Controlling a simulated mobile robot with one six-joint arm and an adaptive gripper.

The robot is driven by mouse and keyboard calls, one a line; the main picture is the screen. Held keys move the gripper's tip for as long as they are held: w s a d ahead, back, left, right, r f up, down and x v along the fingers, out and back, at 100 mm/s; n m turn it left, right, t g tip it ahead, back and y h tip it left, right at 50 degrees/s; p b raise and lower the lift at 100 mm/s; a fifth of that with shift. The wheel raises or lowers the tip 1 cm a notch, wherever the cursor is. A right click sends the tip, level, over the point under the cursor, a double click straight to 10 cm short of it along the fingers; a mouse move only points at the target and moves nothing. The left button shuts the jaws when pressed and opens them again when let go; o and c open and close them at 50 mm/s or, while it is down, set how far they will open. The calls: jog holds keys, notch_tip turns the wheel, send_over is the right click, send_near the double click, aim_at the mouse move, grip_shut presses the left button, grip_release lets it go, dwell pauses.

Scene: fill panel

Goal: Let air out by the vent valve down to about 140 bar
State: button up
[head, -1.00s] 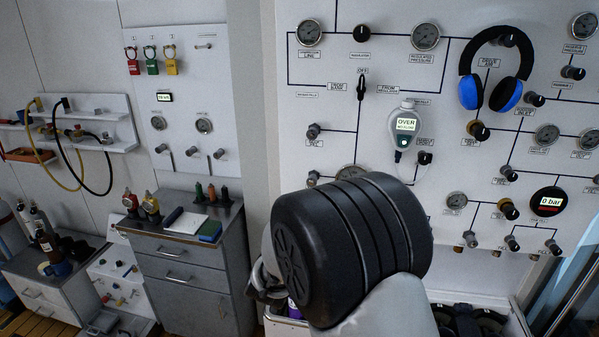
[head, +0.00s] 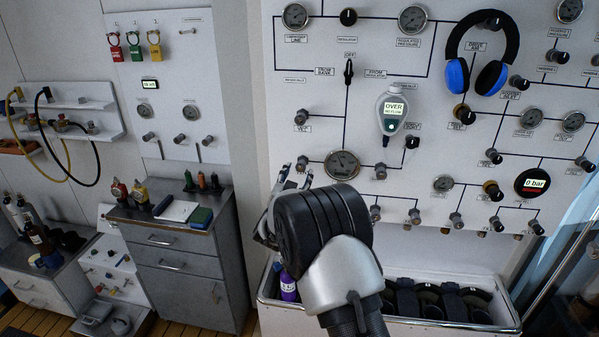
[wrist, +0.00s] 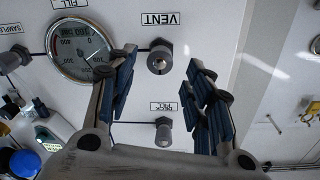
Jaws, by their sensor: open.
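The vent valve knob (wrist: 160,60), grey and round, stands below the VENT label (wrist: 160,19), which reads upside down in the wrist view. It lies between and beyond the fingertips of my gripper (wrist: 162,75), apart from them as far as I can see. My gripper is open and empty. In the head view the vent knob (head: 302,163) shows just above my gripper (head: 292,180), left of the fill gauge (head: 342,165). That gauge (wrist: 80,47) is left of the vent knob in the wrist view; I cannot read its needle surely. The left finger partly covers its edge.
Another knob (wrist: 163,131) sits close to the vent knob, between the fingers in the wrist view. A round display (head: 533,183) reads 0 bar. Blue headphones (head: 482,55) hang on the panel. A trough (head: 450,322) and a purple bottle (head: 289,286) are below.

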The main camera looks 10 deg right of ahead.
aim_at(301, 168)
jog(key=shift+x, duration=1.9)
jog(key=shift+s, duration=0.1)
jog(key=shift+c, duration=0.2)
jog(key=c, duration=1)
jog(key=shift+n, duration=0.4)
jog(key=n, duration=0.3)
jog(key=shift+n+p, duration=0.6)
jog(key=shift+n, duration=1.7)
